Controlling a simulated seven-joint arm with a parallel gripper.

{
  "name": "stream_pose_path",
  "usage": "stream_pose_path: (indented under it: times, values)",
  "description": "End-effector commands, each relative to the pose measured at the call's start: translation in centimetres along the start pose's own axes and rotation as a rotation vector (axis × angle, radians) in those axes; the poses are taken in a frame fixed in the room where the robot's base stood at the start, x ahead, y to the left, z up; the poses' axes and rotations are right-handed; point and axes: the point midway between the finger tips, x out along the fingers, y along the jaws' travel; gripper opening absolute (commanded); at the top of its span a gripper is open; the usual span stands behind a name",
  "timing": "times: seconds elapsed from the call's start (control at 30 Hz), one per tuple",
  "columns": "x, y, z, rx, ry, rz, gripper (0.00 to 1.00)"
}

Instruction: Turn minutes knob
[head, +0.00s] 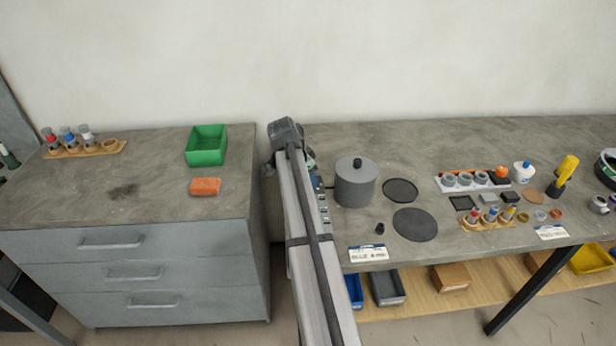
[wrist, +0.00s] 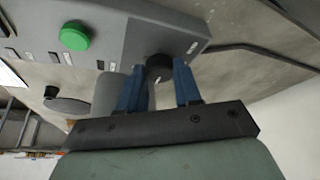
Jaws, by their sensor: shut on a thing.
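In the wrist view, a black knob (wrist: 158,66) sits on a grey control panel (wrist: 135,38). My gripper (wrist: 160,85) has blue fingers, one on each side of this knob, and is shut on it. Whether it is the minutes knob I cannot tell, as the labels beside it are too small to read. A round green button (wrist: 75,36) is on the same panel, left of the knob. In the head view my arm covers most of the panel, and only a strip of it (head: 322,203) shows; the knob and fingertips are hidden there.
A grey lidded pot (head: 355,183) stands just right of my arm. Dark round discs (head: 415,224) lie on the bench beside it. A green bin (head: 206,146) and an orange block (head: 205,187) are on the left cabinet. A dark cable (wrist: 270,50) runs behind the panel.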

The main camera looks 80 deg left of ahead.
Motion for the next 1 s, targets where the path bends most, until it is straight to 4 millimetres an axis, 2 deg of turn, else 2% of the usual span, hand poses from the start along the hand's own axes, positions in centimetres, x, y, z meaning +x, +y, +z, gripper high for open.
stream_pose_path:
  times: [0.37, 1.0]
  values:
    - [0.00, 0.19, -0.01, -0.119, -0.002, -0.049, 0.03]
    - [0.08, 0.54, -0.24, -0.658, -0.001, -0.274, 0.03]
